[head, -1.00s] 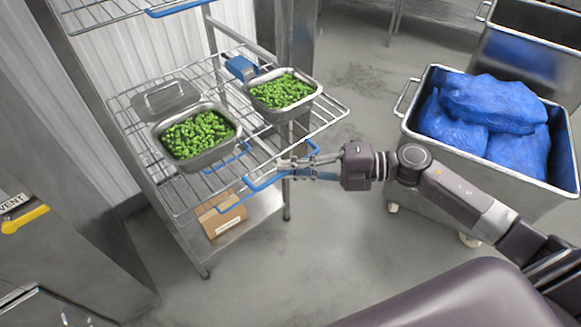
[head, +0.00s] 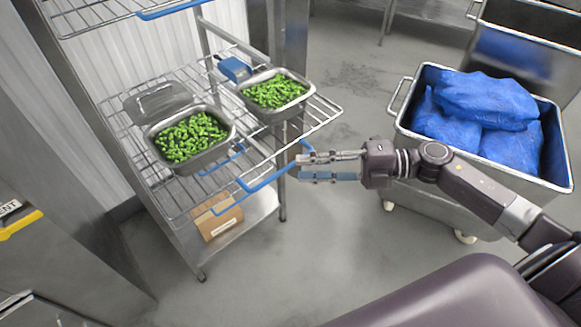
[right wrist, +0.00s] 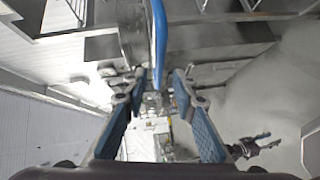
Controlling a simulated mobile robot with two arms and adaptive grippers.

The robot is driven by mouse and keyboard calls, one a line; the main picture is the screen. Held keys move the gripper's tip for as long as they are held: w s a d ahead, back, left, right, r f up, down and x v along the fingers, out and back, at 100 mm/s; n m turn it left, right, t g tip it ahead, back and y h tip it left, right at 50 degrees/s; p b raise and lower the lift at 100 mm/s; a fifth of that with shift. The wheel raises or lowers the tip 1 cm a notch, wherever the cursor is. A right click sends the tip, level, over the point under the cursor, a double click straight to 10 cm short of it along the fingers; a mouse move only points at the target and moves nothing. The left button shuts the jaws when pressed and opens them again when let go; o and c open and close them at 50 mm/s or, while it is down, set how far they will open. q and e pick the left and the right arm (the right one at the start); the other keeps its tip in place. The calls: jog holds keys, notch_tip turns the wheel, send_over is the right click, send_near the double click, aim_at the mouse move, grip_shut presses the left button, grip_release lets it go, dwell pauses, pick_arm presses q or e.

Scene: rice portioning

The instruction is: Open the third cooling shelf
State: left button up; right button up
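A steel wire rack stands at the left in the head view. Its middle wire shelf (head: 315,121) carries two steel pans of green vegetables and has a blue front handle (head: 262,183). I cannot tell which level counts as the third. My right gripper (head: 302,167) is at the right end of this handle, with its fingers apart and pointing left. In the right wrist view, a blue bar (right wrist: 159,42) runs down to between the tips of the open fingers (right wrist: 153,85). I see no grip on it. My left gripper is not in view.
Pans of green vegetables (head: 189,137) (head: 274,93), a steel lid and a blue device (head: 235,68) are on the shelf. A cardboard box (head: 217,217) lies below. A steel cart (head: 398,105) with blue bags stands at the right. Grey floor is clear in front.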

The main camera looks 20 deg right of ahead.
jog(key=f+v, duration=0.1)
jog(key=v, duration=0.5)
jog(key=shift+d+r, duration=0.2)
jog(key=shift+r, duration=0.35)
jog(key=shift+s, duration=0.1)
